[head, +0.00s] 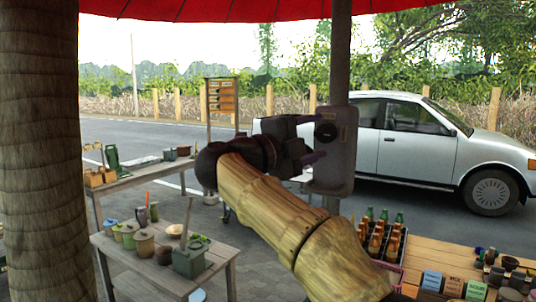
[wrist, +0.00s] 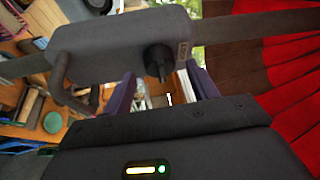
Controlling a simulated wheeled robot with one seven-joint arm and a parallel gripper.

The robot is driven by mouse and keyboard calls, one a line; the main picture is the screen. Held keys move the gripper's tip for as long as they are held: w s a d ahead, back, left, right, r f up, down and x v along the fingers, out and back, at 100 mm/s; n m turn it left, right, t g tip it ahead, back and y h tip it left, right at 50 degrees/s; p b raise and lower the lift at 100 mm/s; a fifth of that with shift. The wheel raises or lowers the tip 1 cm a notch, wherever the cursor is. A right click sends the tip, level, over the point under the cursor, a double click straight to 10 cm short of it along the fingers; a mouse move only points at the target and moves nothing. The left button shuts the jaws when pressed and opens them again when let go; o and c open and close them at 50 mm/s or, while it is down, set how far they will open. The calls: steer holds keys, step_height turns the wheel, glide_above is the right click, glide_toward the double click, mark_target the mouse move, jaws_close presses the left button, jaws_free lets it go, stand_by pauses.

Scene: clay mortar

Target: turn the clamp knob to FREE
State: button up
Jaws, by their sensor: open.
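The clamp is a grey rounded box (head: 345,165) fixed on an upright pole. Its round black knob (head: 326,131) is on the box's upper part. My gripper (head: 312,138) is in front of the box, with one finger above the knob's height and one below. In the wrist view the knob (wrist: 158,60) appears between the two dark purple fingers of my open gripper (wrist: 161,78), with gaps on both sides. A small label (wrist: 183,52) is beside it, too small to read. I cannot tell which mark the knob points at.
The pole (head: 340,60) runs up to a red canopy (head: 230,8). A bent handle (wrist: 68,85) sticks out from the clamp box. Wooden tables (head: 225,255) with pots stand lower left. A table with bottles and boxes (head: 440,255) stands lower right. A silver car (head: 420,150) is behind.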

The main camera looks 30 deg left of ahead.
steer(key=b+v, duration=0.2)
steer(key=v, duration=1.3)
steer(key=shift+s+b, duration=0.2)
steer(key=shift+b, duration=0.15)
steer(key=shift+f, duration=0.15)
